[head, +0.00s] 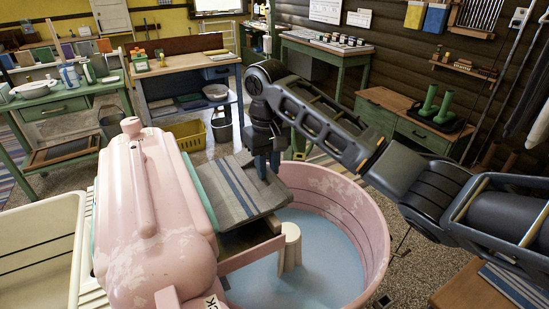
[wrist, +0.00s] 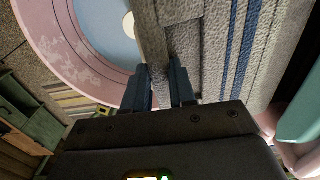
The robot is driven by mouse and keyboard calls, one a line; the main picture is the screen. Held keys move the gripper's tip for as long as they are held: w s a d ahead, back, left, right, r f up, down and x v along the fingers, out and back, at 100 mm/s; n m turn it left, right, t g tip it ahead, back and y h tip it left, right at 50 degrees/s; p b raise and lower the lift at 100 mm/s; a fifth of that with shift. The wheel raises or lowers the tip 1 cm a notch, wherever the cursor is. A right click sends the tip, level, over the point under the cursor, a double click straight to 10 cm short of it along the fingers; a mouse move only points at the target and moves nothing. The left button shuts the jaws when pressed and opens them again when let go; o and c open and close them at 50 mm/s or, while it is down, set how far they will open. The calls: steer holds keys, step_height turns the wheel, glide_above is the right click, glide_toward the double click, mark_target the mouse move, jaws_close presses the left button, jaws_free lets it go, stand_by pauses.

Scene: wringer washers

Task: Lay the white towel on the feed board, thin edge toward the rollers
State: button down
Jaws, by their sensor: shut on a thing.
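The towel (head: 238,192) is a flat folded slab that looks grey with blue stripes, not plain white. My gripper (head: 268,168) is shut on its far right edge, and the towel slopes over the tub beside the pink wringer head (head: 160,215). In the wrist view the fingers (wrist: 160,88) reach the towel (wrist: 205,50) at its edge. A teal roller part (head: 199,190) shows along the wringer, close to the towel's left edge. The feed board (head: 240,241) is mostly hidden in shadow under the towel; I cannot tell whether they touch.
The pink tub (head: 375,225) holds water and a white agitator post (head: 290,248) below the towel. A cream basin (head: 38,250) stands left of the wringer. A green cabinet (head: 400,125) stands behind my arm.

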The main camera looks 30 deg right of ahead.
mark_target(240, 182)
steer(key=shift+a, duration=3.55)
steer(key=shift+f, duration=0.65)
steer(key=c, duration=0.8)
jaws_free()
steer(key=shift+f, duration=0.1)
steer(key=shift+c, duration=0.2)
steer(key=shift+r, duration=3.95)
